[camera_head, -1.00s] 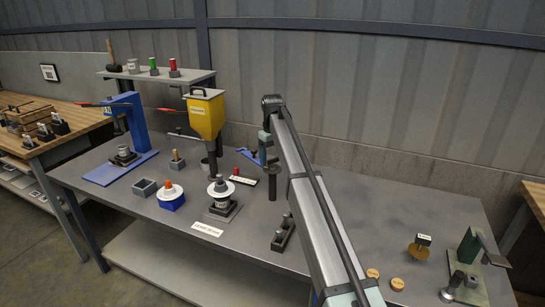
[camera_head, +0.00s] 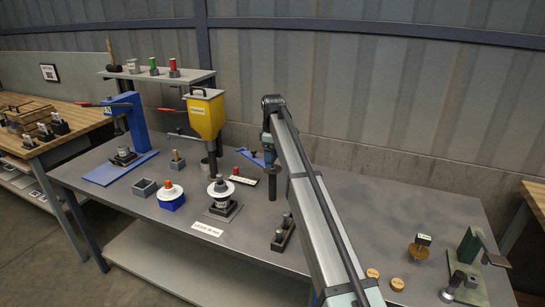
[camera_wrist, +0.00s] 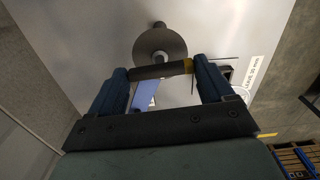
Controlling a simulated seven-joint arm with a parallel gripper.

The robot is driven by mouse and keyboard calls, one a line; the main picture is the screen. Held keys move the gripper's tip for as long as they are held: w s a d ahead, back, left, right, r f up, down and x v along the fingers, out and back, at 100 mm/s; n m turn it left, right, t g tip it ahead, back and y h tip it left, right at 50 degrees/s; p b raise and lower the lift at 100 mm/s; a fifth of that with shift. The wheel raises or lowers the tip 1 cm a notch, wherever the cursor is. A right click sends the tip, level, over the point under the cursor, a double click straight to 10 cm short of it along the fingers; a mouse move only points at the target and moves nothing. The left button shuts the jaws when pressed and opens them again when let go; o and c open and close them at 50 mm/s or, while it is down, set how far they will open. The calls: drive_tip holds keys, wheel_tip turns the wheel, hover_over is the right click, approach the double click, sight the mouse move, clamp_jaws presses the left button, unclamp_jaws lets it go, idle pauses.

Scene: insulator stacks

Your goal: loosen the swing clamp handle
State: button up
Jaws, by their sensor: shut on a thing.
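My gripper (camera_wrist: 160,69) is shut on a dark bar-shaped handle (camera_wrist: 152,71), which lies across between the two blue fingertips and has a brass-coloured band at its right end. In the wrist view, a grey round disc with a post (camera_wrist: 160,44) is just beyond the handle, and a blue strip (camera_wrist: 145,95) shows between the fingers. In the head view, my gripper (camera_head: 268,145) is at the far middle of the bench, behind a dark upright cylinder (camera_head: 272,186). A blue arm-like part (camera_head: 250,158) is left of it. My arm hides much of the clamp area.
Left of the gripper stands a yellow hopper (camera_head: 206,116). White-flanged stacks (camera_head: 221,188) are on the bench in front. A blue press (camera_head: 139,125) is at far left. A dark fixture (camera_head: 283,232) lies in front. A green stand (camera_head: 469,246) is at far right. Bench space right of my arm is mostly clear.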

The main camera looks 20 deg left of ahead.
idle(0.4)
drive_tip(key=o, duration=0.9)
drive_tip(key=shift+o, duration=0.2)
drive_tip(key=shift+r, duration=0.1)
wheel_tip(320, 180, up, 14)
